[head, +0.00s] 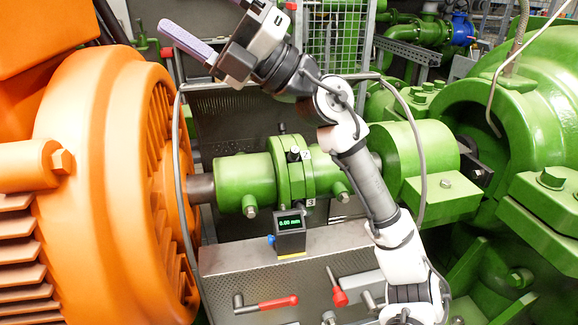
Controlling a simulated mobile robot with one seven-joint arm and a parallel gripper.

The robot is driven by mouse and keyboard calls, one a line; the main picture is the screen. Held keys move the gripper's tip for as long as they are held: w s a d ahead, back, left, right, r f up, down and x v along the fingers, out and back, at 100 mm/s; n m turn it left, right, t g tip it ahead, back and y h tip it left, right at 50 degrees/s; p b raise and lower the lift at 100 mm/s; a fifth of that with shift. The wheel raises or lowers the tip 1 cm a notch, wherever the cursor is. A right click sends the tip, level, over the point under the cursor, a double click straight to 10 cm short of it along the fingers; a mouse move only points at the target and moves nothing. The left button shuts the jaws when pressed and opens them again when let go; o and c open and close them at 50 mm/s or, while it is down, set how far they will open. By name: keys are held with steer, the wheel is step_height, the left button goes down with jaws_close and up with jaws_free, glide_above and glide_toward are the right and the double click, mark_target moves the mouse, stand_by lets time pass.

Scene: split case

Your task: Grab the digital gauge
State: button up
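The digital gauge (290,238) is a small dark box with a lit green display that seems to read 0.00 mm. It has a blue knob on its left side and a yellow strip at its base. It stands upright on a grey metal bench top (330,243), in front of the green coupling. My gripper (190,38) is raised at the upper left, well above and apart from the gauge. One long purple-grey finger shows clearly; the frame's top edge cuts off part of the gripper, so its opening is unclear. Nothing held is visible.
A green shaft coupling (245,180) runs behind the gauge. An orange motor (110,190) fills the left, green pump housing (535,110) the right. My arm passes right of the gauge.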

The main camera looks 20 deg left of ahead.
steer(key=a+f+t+h, duration=0.1)
steer(key=a+f+h, duration=0.1)
steer(key=f, duration=0.3)
steer(key=a+f+t+h, duration=0.2)
steer(key=f+h, duration=0.2)
steer(key=h, duration=0.1)
steer(key=s+a+f+t+h, duration=0.1)
steer(key=a+f+h, duration=0.2)
steer(key=f, duration=0.2)
steer(key=shift+f+t, duration=0.3)
steer(key=shift+f, duration=0.05)
steer(key=m+t+h, duration=0.5)
steer(key=t+h, duration=0.1)
steer(key=h, duration=0.7)
glide_above(289, 219)
step_height(289, 219, down, 11)
step_height(289, 219, down, 7)
steer(key=shift+w+f+p, duration=0.1)
steer(key=shift+w+p, duration=0.05)
steer(key=shift+p, duration=0.35)
steer(key=shift+f+p, duration=0.95)
steer(key=shift+f, duration=2.05)
steer(key=shift+c, duration=0.4)
